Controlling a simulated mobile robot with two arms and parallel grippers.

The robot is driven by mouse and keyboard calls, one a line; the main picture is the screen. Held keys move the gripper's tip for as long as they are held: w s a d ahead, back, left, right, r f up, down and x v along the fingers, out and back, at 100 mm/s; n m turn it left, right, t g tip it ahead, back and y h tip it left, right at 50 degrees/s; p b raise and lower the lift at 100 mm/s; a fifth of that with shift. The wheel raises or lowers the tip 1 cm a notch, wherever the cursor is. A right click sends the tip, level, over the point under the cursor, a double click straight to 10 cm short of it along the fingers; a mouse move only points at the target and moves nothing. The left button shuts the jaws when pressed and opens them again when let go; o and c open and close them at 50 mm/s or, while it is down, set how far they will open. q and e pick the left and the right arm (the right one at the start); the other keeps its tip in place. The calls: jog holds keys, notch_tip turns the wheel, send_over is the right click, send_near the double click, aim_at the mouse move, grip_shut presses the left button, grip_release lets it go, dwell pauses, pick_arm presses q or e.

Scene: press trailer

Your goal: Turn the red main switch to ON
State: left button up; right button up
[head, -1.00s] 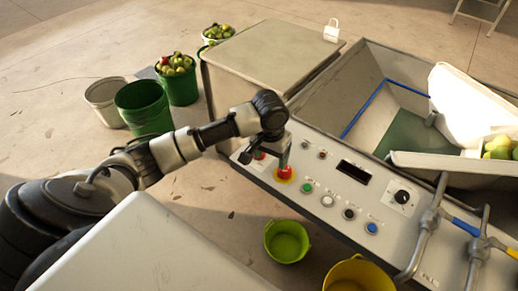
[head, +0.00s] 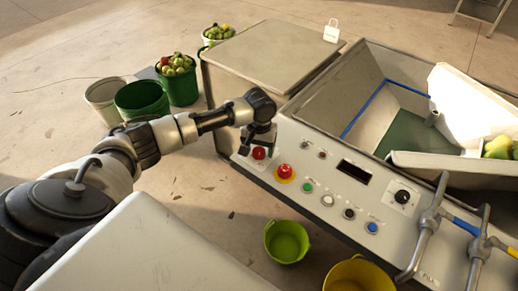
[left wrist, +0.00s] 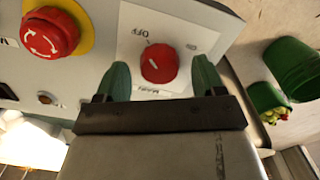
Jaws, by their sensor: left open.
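The red main switch (head: 259,153) is a round knob on a white plate at the left end of the control panel. In the left wrist view the switch (left wrist: 159,63) lies between the fingertips of my left gripper (left wrist: 161,74), with a gap on both sides. A short pale mark shows on the knob, and the word OFF is printed on the plate nearby. My left gripper (head: 252,140) is open and empty, just over the switch in the head view. I cannot tell how far the fingers stand from the panel. My right gripper is not in view.
A red emergency stop (head: 285,171) on a yellow ring sits beside the switch and also shows in the left wrist view (left wrist: 45,35). Several buttons, a dark display (head: 353,169) and a black knob (head: 402,197) lie further right. Buckets (head: 287,242) stand on the floor below.

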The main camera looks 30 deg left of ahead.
pick_arm(q)
jog(key=shift+f, duration=0.35)
jog(key=c, duration=0.9)
